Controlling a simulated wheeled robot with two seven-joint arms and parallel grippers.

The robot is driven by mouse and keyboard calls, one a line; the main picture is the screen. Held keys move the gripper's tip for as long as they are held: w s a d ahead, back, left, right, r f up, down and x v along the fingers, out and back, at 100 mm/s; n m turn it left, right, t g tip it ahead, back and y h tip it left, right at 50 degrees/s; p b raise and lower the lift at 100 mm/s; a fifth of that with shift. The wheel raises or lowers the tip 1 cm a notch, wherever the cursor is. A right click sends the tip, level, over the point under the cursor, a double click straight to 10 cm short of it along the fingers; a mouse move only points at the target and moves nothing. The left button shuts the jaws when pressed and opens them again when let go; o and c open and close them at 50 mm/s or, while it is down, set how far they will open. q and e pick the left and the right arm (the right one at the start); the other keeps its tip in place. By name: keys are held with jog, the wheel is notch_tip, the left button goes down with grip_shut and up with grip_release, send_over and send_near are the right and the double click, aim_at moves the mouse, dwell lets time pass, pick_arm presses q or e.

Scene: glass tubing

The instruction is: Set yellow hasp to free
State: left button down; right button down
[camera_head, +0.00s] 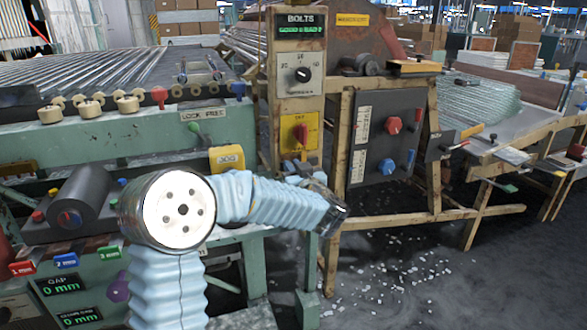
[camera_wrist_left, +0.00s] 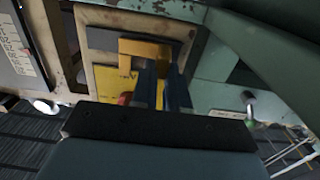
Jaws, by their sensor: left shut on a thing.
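The yellow hasp (camera_wrist_left: 140,48) shows in the left wrist view as an orange-yellow angled piece in front of a grey plate. The two blue fingers of my left gripper (camera_wrist_left: 161,84) are shut on its right-hand part, which they partly cover. In the head view my left arm reaches right, and its gripper (camera_head: 304,170) is at the lower part of the beige control post; its fingertips and the hasp are hard to make out there. A "LOCK FREE" label (camera_head: 203,114) is on the green frame to the left. My right gripper is in neither view.
The beige post (camera_head: 297,80) carries a dial and a red switch (camera_head: 300,133) on a yellow panel. A dark board (camera_head: 386,140) with red and blue knobs stands right of it. A roller conveyor (camera_head: 90,70) is at left. Glass shards litter the floor (camera_head: 400,265).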

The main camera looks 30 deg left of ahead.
pick_arm(q)
jog(key=shift+s+a, duration=0.35)
jog(key=shift+a, duration=0.05)
jog(key=c, duration=1.1)
grip_release()
jog(key=v, duration=1.4)
jog(key=shift+b, duration=0.3)
jog(key=shift+w, duration=0.1)
